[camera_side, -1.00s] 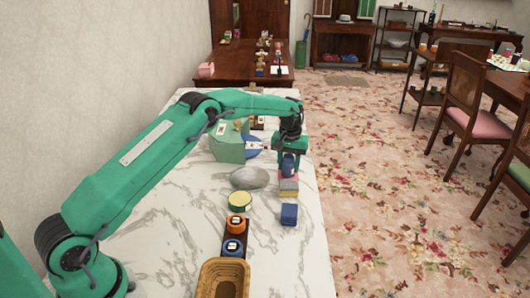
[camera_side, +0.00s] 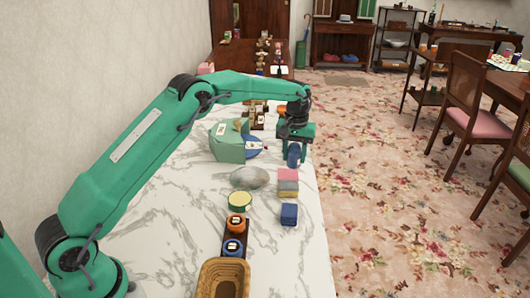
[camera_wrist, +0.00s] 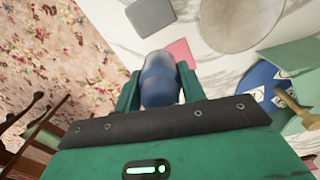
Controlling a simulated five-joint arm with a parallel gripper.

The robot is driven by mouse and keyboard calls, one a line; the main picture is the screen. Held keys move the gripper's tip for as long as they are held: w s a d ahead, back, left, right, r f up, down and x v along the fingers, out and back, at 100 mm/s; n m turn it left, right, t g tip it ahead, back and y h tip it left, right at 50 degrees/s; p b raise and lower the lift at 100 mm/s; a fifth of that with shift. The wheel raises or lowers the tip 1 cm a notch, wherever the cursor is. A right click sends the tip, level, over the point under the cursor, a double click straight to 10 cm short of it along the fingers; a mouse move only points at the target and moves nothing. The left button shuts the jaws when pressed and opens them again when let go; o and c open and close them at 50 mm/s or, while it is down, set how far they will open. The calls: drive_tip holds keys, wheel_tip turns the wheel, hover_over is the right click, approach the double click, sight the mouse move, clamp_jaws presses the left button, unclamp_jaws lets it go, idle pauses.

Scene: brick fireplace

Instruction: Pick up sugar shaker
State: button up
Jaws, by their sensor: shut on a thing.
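The sugar shaker, a blue rounded container, shows in the side view (camera_side: 293,157) and the wrist view (camera_wrist: 159,80). My gripper (camera_side: 294,148) is shut on it, with one green finger on each side in the wrist view (camera_wrist: 158,88). The shaker hangs below my gripper near the right edge of the marble counter, behind the pink and grey blocks. Part of its body is hidden by the fingers and palm.
Pink and grey stacked blocks (camera_side: 288,181) stand in front of the shaker, with a dark blue block (camera_side: 289,214) nearer. A grey stone-like disc (camera_side: 249,177), a green box (camera_side: 226,146) and a wicker basket (camera_side: 222,279) are on the counter (camera_side: 185,215). The carpeted floor lies beyond its right edge.

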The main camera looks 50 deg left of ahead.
drive_tip(key=s+d+r, duration=0.3)
drive_tip(key=d+r, duration=0.1)
drive_tip(key=d, duration=0.3)
drive_tip(key=shift+s+r, duration=0.15)
drive_tip(key=shift+r, duration=0.2)
